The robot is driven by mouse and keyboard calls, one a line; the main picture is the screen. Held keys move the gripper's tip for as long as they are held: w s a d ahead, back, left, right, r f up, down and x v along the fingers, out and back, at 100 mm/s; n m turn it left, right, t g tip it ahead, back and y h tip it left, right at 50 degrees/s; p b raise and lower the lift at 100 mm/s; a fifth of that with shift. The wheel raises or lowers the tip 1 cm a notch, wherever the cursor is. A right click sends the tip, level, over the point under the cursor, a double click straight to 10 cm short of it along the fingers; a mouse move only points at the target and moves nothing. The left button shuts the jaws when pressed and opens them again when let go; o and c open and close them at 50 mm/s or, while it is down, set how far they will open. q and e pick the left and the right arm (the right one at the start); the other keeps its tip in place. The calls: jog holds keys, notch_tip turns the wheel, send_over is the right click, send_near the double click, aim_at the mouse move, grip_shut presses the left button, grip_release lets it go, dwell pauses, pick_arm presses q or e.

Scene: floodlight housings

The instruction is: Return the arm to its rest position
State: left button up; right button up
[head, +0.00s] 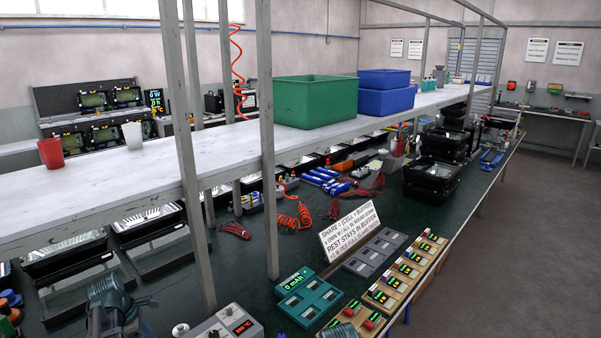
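A blue-grey mechanical part at the bottom left looks like my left gripper (110,306). It is over the near left end of the dark green bench (262,262), beside the black floodlight housings. Its fingers cannot be made out, and I see nothing clearly held. A smaller blue-grey part at the bottom edge looks like the tip of my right gripper (340,331), by the wooden cell trays (381,298). Most of it is cut off by the frame, so its opening is hidden.
A white shelf (225,150) on grey posts (264,140) stands over the bench, carrying green (315,101) and blue bins (386,102). A teal charger (308,297), a sign (348,232) and a grey display box (228,324) crowd the front. Floor (490,270) is clear at right.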

pick_arm(q)
jog(key=d+m, duration=0.2)
jog(key=d, duration=0.1)
jog(key=d+m, duration=0.2)
jog(key=d, duration=0.2)
jog(key=d+m+g, duration=0.1)
jog(key=d+m, duration=0.1)
jog(key=d, duration=0.2)
jog(key=shift+w+d+f, duration=0.1)
jog(key=shift+w+d, duration=0.05)
jog(key=shift+d, duration=0.05)
jog(key=s+d+m+y, duration=0.1)
jog(key=s+d+m, duration=0.3)
jog(key=d+m, duration=0.3)
jog(key=s+d+m+y, duration=0.1)
jog(key=s+d+m, duration=0.3)
jog(key=d+m, duration=0.3)
jog(key=s+d+m+y, duration=0.1)
jog(key=s+d+m, duration=0.3)
jog(key=d, duration=1)
jog(key=shift+d+m+g, duration=0.25)
jog(key=shift+m+g, duration=0.15)
jog(key=shift+m, duration=1.5)
jog(key=shift+f, duration=0.1)
